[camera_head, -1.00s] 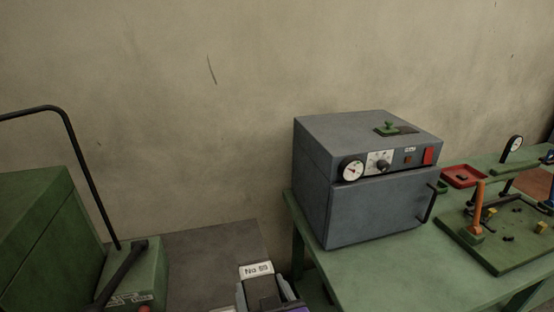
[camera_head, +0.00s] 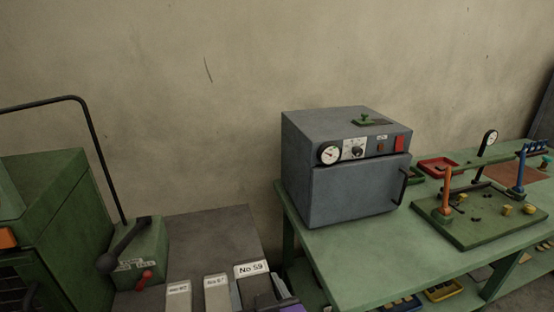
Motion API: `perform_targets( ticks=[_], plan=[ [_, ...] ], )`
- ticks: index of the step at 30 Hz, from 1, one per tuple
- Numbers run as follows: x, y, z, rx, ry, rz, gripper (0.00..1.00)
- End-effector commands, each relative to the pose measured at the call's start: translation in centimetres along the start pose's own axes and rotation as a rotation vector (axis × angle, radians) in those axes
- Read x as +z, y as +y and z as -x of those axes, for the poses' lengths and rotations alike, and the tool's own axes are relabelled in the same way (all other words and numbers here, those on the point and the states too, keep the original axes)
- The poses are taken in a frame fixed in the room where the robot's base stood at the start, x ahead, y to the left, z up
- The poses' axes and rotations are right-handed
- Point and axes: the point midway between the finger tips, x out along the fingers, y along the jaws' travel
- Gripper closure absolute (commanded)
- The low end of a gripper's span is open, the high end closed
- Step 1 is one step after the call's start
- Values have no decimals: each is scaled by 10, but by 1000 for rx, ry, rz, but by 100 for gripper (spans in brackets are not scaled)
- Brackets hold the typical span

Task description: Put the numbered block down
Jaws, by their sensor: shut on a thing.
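The numbered block (camera_head: 251,269), with a white label reading "No.59", is at the bottom middle of the head view. My gripper (camera_head: 262,290) shows only in part at the bottom edge and is shut on this block. The block's lower part is hidden, so I cannot tell whether it touches the grey-brown surface (camera_head: 205,233) behind it. Two more pale labelled blocks stand to its left, one nearer (camera_head: 215,290) and one farther left (camera_head: 178,296).
A green machine (camera_head: 70,220) with a black lever (camera_head: 125,250) and a red knob (camera_head: 145,279) stands at the left. A grey oven (camera_head: 350,190) sits on a green bench (camera_head: 400,240) at the right. A green fixture board (camera_head: 480,229) lies farther right.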

Motion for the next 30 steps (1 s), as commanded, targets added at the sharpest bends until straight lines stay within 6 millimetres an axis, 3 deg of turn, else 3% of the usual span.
perform_targets(
  ticks=[2,11,17,23,30],
  plan=[
    [-5,3,-6,-2,2,2,100],
    [39,41,-20,37,-4,-14,100],
    [81,75,-22,74,-5,-30,100],
    [151,125,-13,135,-11,-52,100],
    [239,181,16,219,-7,-88,100]
  ],
)
